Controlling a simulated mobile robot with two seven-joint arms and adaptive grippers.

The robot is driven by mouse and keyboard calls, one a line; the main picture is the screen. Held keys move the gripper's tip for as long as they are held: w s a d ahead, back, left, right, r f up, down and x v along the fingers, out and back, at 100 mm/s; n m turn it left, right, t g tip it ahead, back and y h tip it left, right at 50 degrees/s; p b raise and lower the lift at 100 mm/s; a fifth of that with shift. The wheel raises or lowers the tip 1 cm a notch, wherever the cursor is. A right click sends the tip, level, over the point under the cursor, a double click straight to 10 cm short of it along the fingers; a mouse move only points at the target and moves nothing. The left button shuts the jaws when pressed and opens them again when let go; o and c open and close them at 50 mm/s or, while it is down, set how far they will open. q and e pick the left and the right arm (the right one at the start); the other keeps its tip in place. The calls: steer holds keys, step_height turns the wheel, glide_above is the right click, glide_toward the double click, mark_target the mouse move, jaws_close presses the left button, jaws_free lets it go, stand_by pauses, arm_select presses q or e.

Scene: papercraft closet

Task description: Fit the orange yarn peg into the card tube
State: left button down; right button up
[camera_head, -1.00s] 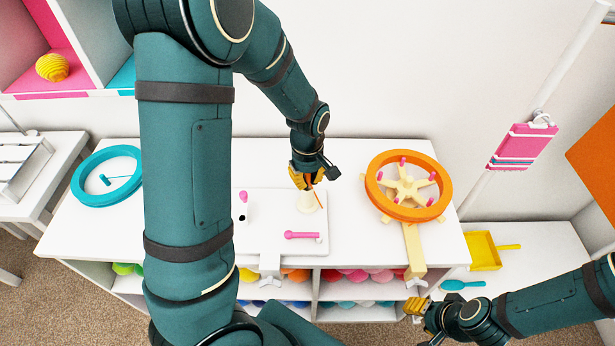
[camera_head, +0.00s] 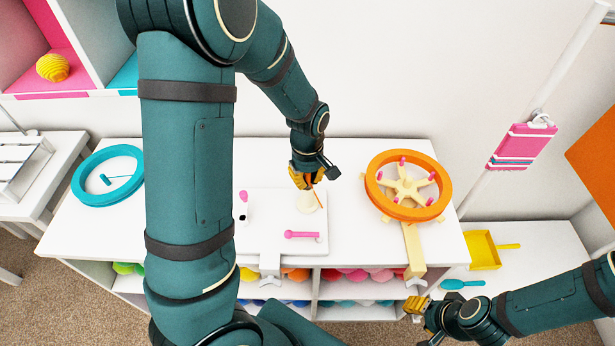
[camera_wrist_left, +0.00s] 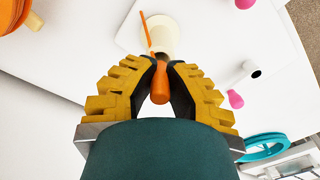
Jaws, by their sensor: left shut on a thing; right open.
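The orange yarn peg (camera_wrist_left: 160,83) is between the fingers of my left gripper (camera_wrist_left: 160,65), which is shut on it. In the left wrist view its far end meets the cream card tube (camera_wrist_left: 162,37); I cannot tell how deep it sits in the tube. An orange strand runs beside the tube. In the head view my left gripper (camera_head: 306,182) is just above the card tube (camera_head: 311,201), hiding most of the peg. My right gripper (camera_head: 414,308) is open and empty at the lower right, away from the tube.
The tube stands on a white board (camera_head: 285,243) with a pink handle (camera_head: 300,234) and a pink-tipped piece (camera_head: 243,197). An orange wheel (camera_head: 379,201) is to the right, a teal ring (camera_head: 80,190) to the left. Shelves of yarn balls lie below.

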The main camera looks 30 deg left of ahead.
arm_select(q)
steer(key=shift+f+b, duration=0.65)
steer(key=shift+f, duration=0.45)
stand_by(0.3)
steer(key=c, duration=1)
jaws_free()
step_height(320, 180, up, 12)
steer(key=shift+r, duration=0.1)
